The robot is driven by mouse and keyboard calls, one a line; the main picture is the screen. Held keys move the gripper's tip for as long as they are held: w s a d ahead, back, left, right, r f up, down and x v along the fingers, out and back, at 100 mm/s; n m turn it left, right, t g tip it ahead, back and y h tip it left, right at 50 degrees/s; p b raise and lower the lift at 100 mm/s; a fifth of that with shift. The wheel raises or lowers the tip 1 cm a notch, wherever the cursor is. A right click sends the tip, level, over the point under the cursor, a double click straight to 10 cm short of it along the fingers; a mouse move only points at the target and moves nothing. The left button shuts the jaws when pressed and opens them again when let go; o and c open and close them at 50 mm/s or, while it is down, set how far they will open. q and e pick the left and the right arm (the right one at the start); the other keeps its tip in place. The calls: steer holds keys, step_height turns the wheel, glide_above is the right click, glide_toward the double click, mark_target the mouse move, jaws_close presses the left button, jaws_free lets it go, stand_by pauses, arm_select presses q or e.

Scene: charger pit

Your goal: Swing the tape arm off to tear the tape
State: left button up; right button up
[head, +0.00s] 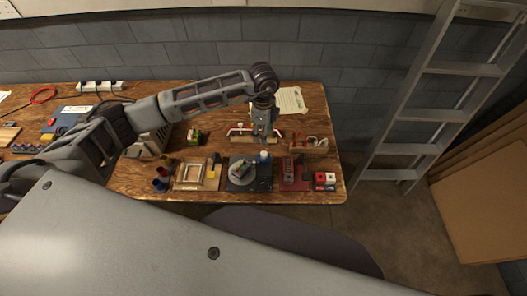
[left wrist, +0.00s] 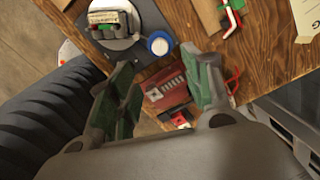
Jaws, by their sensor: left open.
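A dark base plate (head: 262,184) near the table's front edge carries a pale round disc (head: 236,166) with a grey and green block on it. A white cylinder with a blue ring, perhaps the tape roll (head: 264,156), stands at the disc's right; it also shows in the left wrist view (left wrist: 159,44). I cannot make out the tape arm or any tape strip. My left gripper (head: 264,140) points down just behind the roll. In the left wrist view its fingers (left wrist: 165,68) are apart, with nothing seen between them. My right gripper is out of view.
A red fixture (head: 290,178) sits right of the plate, with red and white cubes (head: 325,178) beside it. A wooden frame (head: 192,176) lies left. A rack with red-handled tools (head: 308,144) stands behind. A ladder (head: 440,85) leans right of the table.

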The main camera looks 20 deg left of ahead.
mark_target(263, 153)
arm_select(q)
step_height(263, 153, down, 13)
steer(key=shift+r+p, duration=0.1)
steer(key=shift+p, duration=0.75)
steer(key=shift+c, duration=0.3)
steer(key=c, duration=1)
